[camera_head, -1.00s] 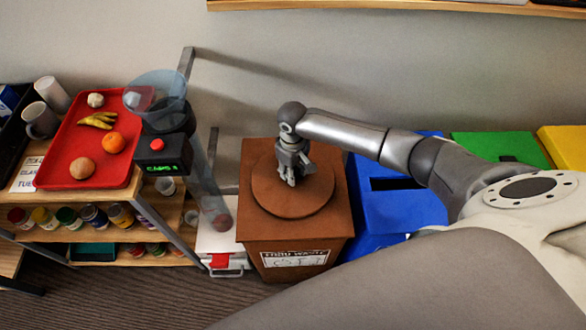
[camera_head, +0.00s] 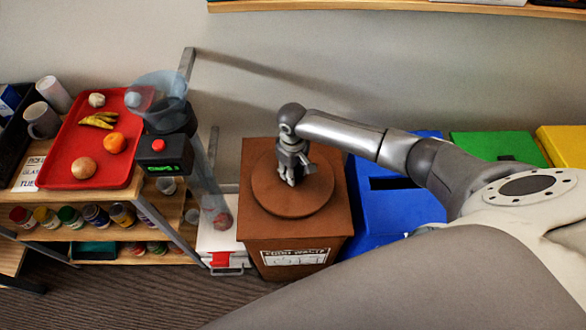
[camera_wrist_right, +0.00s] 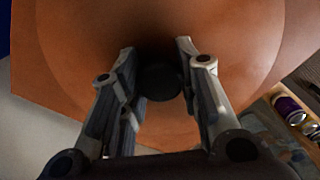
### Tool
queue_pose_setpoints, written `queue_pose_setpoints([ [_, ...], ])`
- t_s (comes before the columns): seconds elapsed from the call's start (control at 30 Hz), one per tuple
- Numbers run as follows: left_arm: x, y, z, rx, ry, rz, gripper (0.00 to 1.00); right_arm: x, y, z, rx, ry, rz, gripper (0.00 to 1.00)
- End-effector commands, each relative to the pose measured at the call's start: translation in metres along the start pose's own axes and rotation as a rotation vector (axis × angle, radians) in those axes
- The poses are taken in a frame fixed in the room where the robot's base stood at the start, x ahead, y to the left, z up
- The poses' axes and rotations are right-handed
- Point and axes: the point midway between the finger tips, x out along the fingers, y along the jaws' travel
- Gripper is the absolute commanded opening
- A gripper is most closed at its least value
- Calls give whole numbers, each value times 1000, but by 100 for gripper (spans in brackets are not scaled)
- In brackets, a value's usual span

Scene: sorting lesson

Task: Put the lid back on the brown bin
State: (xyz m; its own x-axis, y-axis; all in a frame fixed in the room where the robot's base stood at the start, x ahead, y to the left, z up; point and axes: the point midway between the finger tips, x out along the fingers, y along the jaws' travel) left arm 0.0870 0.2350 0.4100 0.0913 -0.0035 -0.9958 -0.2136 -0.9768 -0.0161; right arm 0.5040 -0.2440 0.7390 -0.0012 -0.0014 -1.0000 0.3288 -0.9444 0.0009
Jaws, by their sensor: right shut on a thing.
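The brown bin (camera_head: 290,238) stands on the floor against the wall, with a food waste label on its front. Its round brown lid (camera_head: 265,190) lies on the bin's top, looking flat and about centred; I cannot tell whether it is fully seated. My right gripper (camera_head: 292,180) points down at the lid's middle. In the right wrist view, the gripper (camera_wrist_right: 160,95) is shut on the lid's dark knob (camera_wrist_right: 160,82), one finger on each side, and the lid (camera_wrist_right: 225,50) fills most of the picture. My left gripper is not in view.
A blue bin (camera_head: 395,210) stands close on the right, with green (camera_head: 495,148) and yellow (camera_head: 565,145) bins beyond. At left are a shelf cart with a red tray (camera_head: 65,165) of food and a scale-like device with a clear bowl (camera_head: 158,90).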

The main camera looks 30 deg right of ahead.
Motion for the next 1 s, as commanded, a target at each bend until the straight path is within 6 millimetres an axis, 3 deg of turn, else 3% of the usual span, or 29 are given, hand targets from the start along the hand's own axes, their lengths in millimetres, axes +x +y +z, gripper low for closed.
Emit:
queue_pose_setpoints([
  [0.43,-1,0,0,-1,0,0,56,0,0,0,0,1,0,0],
  [0.47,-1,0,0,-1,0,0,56,0,0,0,0,1,0,33],
  [0.6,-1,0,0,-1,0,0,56,0,0,0,0,1,0,51],
  [0.67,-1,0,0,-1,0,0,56,0,0,0,0,1,0,56],
  [0.87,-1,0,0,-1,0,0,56,0,0,0,0,1,0,56],
  [1.0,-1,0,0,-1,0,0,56,0,0,0,0,0,0,72],
])
